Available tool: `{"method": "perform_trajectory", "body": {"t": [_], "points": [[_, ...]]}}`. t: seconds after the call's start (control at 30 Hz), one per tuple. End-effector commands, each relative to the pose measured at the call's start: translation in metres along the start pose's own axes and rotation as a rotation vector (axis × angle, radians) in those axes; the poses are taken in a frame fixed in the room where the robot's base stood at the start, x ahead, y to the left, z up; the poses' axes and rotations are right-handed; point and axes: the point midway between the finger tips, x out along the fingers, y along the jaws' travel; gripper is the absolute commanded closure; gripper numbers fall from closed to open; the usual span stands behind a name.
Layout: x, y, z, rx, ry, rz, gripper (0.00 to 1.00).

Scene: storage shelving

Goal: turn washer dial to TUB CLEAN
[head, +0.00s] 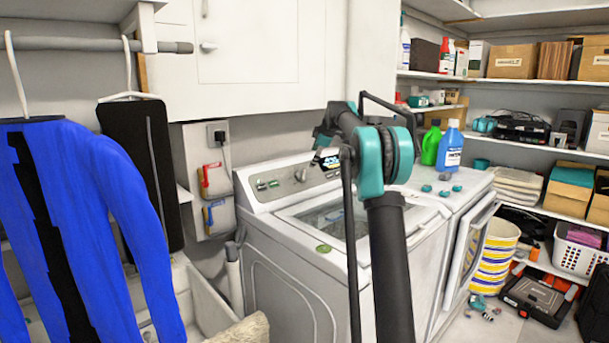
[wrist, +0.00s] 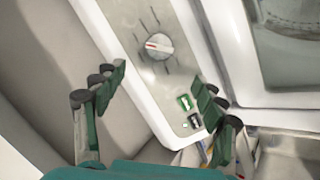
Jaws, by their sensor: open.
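The white washer (head: 320,270) stands against the wall, with a grey control panel (head: 275,190) along its back edge. The round dial (head: 300,175) sits on that panel. In the wrist view the dial (wrist: 159,46) is silver with a red mark on its face and dark tick lines around it. The labels are too small to read, so the setting cannot be told. My gripper (wrist: 157,98) is open, its green-and-black fingers spread apart below the dial in the picture and not touching it. In the head view my arm partly hides the panel's right end.
A green bottle (head: 431,143) and a blue bottle (head: 450,147) stand on the neighbouring machine. A blue garment (head: 95,200) hangs at the left. White cabinets (head: 260,50) overhang the washer.

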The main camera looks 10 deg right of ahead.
Motion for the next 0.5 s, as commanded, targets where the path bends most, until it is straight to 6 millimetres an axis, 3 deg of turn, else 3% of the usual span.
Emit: {"method": "perform_trajectory", "body": {"t": [0.5], "points": [[0.104, 0.000, -0.001, 0.001, 0.001, 0.000, 0.29]]}}
